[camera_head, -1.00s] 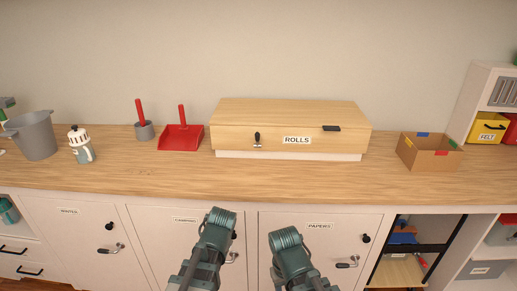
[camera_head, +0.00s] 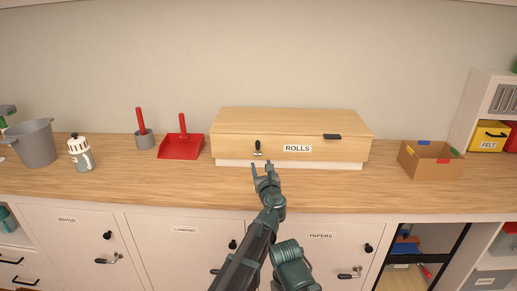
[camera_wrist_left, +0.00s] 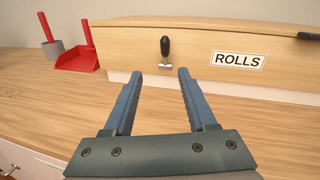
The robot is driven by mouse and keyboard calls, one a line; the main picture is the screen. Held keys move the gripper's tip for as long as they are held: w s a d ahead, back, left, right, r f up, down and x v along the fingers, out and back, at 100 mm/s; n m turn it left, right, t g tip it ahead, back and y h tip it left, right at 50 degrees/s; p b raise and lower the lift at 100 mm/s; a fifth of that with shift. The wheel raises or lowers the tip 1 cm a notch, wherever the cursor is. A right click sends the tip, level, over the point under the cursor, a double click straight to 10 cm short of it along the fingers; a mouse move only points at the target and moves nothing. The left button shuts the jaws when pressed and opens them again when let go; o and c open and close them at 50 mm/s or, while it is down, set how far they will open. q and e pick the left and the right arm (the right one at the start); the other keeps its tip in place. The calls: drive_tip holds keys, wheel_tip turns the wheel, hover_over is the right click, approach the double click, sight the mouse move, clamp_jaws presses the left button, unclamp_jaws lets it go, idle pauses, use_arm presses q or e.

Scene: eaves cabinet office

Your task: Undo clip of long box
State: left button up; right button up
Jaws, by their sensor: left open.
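The long wooden box (camera_head: 230,147) labelled ROLLS stands on the counter with its lid down. Its clip (camera_head: 257,147), a black knob on a small metal piece, sits on the front face left of the label. The clip also shows in the left wrist view (camera_wrist_left: 165,48), upright and just beyond the fingers. My left gripper (camera_head: 262,168) is open and empty, in front of the box just below the clip; its fingers (camera_wrist_left: 156,88) are apart and not touching the clip. My right arm shows low in the head view, but its fingers cannot be made out.
A red dustpan (camera_head: 181,146) and a grey pot with a red handle (camera_head: 144,139) stand left of the box. A cardboard box (camera_head: 430,160) stands to its right. The counter (camera_head: 330,184) in front is clear. A black handle (camera_head: 332,136) is on the box's right.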

sight(258, 146)
use_arm(q)
drive_tip(key=shift+m, duration=0.4)
drive_tip(key=x, duration=0.9)
drive_tip(key=d+x, duration=0.1)
drive_tip(key=x, duration=0.4)
drive_tip(key=shift+d+r, duration=0.1)
drive_tip(key=shift+r, duration=0.15)
clamp_jaws()
idle(0.7)
